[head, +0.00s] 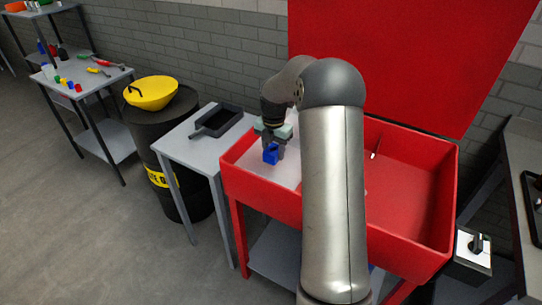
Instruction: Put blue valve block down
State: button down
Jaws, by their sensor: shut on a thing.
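The blue valve block (270,154) is a small blue piece in the head view, at the left end of the red basin. My gripper (272,146) is shut on it, pointing down from the arm. The block is over the pale grey shelf (282,173) inside the basin's left part. I cannot tell whether the block touches that shelf or hangs just above it. Part of the block is hidden by the fingers.
The red basin (415,195) has raised walls and a tall red lid (400,60) behind. A grey table (190,152) with a dark tray (217,121) stands at left, beside a black drum (165,122) with a yellow funnel (152,93). My arm hides the basin's middle.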

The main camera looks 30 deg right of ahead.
aim_at(271, 167)
jog(key=shift+w+a+f, duration=0.15)
jog(key=shift+w+f, duration=0.65)
jog(key=shift+f, duration=1.6)
jog(key=shift+f, duration=0.1)
jog(key=shift+f, duration=0.1)
jog(key=c, duration=0.8)
grip_release()
